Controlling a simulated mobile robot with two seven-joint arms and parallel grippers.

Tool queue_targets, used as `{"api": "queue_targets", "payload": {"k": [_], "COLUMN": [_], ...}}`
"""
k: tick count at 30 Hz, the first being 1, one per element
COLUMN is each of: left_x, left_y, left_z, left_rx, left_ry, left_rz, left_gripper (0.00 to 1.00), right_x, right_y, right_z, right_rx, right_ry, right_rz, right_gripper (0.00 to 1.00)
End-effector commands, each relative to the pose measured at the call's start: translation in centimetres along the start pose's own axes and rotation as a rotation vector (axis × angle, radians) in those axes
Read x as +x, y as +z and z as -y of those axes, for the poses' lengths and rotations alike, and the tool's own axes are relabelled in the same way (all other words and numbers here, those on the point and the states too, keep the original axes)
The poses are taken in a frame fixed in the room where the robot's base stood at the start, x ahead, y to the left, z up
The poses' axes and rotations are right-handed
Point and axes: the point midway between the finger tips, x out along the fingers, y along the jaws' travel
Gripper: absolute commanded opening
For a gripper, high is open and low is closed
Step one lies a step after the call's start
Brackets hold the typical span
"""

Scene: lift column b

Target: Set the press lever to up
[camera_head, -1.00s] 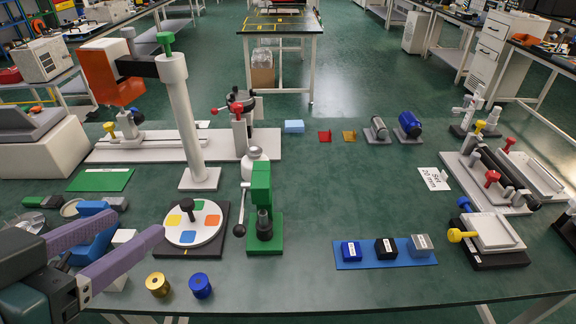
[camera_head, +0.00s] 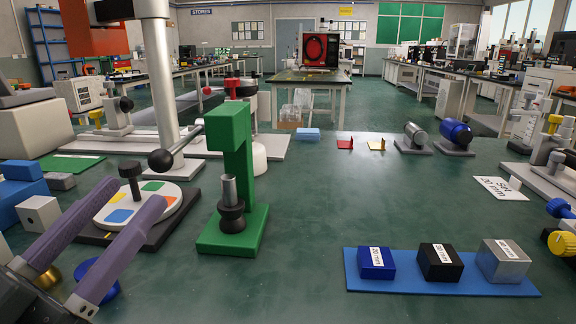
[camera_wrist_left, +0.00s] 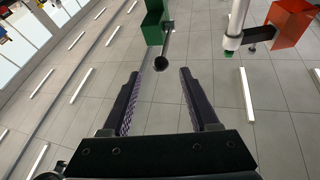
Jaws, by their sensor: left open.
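The green press (camera_head: 236,180) stands on the table, left of centre in the head view. Its lever is a grey rod ending in a black ball knob (camera_head: 160,160); the rod runs out to the left of the press and slopes slightly down to the knob. My left gripper (camera_head: 134,194) is open and empty, its purple fingers pointing up towards the knob. In the left wrist view, the knob (camera_wrist_left: 161,63) lies in line with the gap, just beyond the fingertips (camera_wrist_left: 159,75), with the press (camera_wrist_left: 153,22) behind. The right gripper is not in view.
A white disc with coloured patches (camera_head: 143,202) and a black knob stands behind the fingers. A grey post (camera_head: 158,80) carries an orange head (camera_head: 93,38) at the left. A blue strip (camera_head: 440,284) with several blocks lies right. The middle table is clear.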

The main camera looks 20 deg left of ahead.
Motion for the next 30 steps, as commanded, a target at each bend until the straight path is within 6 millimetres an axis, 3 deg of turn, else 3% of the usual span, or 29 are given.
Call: {"api": "queue_targets", "payload": {"k": [15, 27, 30], "left_x": [8.6, 9.6, 9.6], "left_y": [-0.1, -0.1, -0.1], "left_z": [0.0, -0.1, 0.0], "left_rx": [-0.001, -0.001, -0.001], "left_ry": [0.001, 0.002, 0.001], "left_rz": [-0.001, 0.003, 0.003], "left_gripper": [0.61, 0.61, 0.51], "right_x": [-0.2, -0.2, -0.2], "right_y": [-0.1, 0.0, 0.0], "right_z": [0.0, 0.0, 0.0], "right_rx": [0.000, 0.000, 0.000], "right_ry": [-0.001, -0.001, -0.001], "right_rz": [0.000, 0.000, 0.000], "right_gripper": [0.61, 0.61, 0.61]}}
